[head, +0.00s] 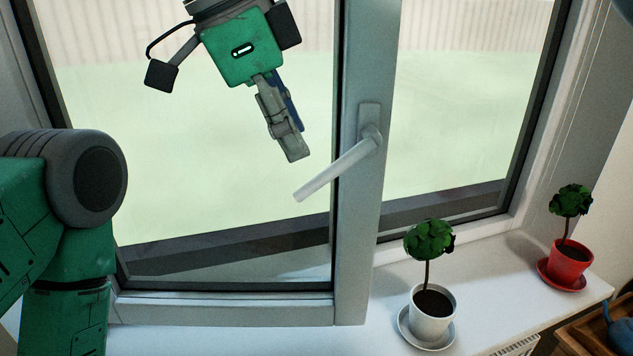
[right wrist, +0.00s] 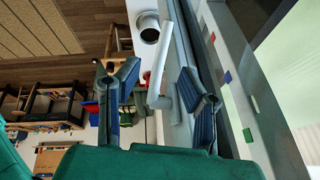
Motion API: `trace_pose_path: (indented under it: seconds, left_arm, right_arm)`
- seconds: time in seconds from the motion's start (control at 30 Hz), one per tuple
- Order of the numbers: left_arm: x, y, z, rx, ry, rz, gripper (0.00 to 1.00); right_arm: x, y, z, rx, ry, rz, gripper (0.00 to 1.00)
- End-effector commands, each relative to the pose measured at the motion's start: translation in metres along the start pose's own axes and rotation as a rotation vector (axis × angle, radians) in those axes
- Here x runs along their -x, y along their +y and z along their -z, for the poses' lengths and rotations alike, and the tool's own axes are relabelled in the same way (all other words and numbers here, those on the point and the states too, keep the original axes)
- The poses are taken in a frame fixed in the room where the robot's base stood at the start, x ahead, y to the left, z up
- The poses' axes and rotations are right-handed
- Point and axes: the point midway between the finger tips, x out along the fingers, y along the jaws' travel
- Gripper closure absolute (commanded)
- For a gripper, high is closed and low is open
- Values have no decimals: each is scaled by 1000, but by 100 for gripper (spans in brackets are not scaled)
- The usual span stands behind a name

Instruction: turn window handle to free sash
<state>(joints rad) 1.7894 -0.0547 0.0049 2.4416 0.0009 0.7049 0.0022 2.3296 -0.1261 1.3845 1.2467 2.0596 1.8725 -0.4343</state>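The light grey window handle (head: 338,170) is on the right upright of the sash frame (head: 355,60). Its lever slants down and left from the pivot, and its free end overlaps the glass in the head view. My right gripper (head: 296,152) hangs from above, just up and left of the lever, with its fingers pointing down. In the right wrist view the right gripper (right wrist: 160,74) has its fingers spread wide, and the handle (right wrist: 160,65) appears between them; contact is not visible. The left gripper is out of view.
A white pot (head: 433,322) with a small tree stands on the sill (head: 505,275), below and right of the handle. A red pot (head: 568,266) stands farther right. My own green arm links fill the lower left. A wooden box (head: 600,330) is at the bottom right.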

Motion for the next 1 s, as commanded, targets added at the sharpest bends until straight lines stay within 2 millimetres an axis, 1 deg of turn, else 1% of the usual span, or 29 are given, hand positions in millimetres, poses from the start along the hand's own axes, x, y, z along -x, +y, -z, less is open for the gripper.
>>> trace_pose_path:
  seconds: [0.03, 0.2, 0.4, 0.6, 0.8, 0.83, 0.87, 0.9, 0.93, 1.0]
  left_arm:
    - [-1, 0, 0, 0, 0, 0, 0]
    - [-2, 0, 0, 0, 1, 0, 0]
    - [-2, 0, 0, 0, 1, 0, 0]
    - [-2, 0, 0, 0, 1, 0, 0]
    - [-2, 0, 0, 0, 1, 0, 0]
    - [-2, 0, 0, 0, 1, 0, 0]
    - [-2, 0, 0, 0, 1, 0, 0]
    - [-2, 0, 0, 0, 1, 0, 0]
    - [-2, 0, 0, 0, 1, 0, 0]
    - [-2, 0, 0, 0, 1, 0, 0]
  right_arm:
    - [-14, -1, 0, 1, 2, -4, 65]
    - [-47, -1, -1, 2, 2, -4, 65]
    - [-72, 0, -1, 0, 1, 0, 65]
    - [-81, 0, 0, 0, 0, -1, 65]
    - [-81, 0, 0, 0, 1, 0, 65]
    - [-81, 0, 0, 0, 1, 0, 68]
    - [-81, 0, -1, 0, 1, 0, 79]
    - [-81, 0, -1, 0, 1, 0, 93]
    - [-81, 0, -1, 0, 1, 0, 100]
    - [-81, 0, -1, 0, 1, 0, 100]
